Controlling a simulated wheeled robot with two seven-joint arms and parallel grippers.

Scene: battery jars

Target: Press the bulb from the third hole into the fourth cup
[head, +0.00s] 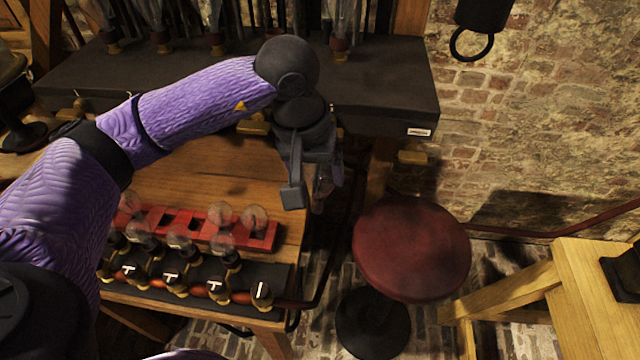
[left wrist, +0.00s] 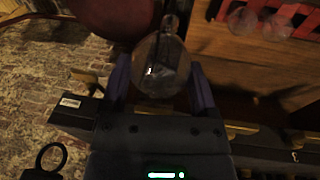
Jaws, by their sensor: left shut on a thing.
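My left gripper (head: 308,192) is shut on a clear glass bulb (head: 322,187), out past the right edge of the wooden bench. In the left wrist view the bulb (left wrist: 162,66) sits between the two fingers of the gripper (left wrist: 160,80), its narrow end pointing away. The red rack (head: 262,237) lies on the bench with several square holes, some dark and empty. Clear bulbs (head: 254,217) stand at its right end. In front of it is a row of dark cups with brass parts (head: 232,262); some bulbs (head: 139,231) show above them. My arm hides the left end.
A round red stool (head: 410,245) stands right of the bench. A dark shelf (head: 385,95) with glassware runs along the back. A wooden table (head: 600,290) is at the far right. The bench top (head: 225,175) behind the rack is largely clear.

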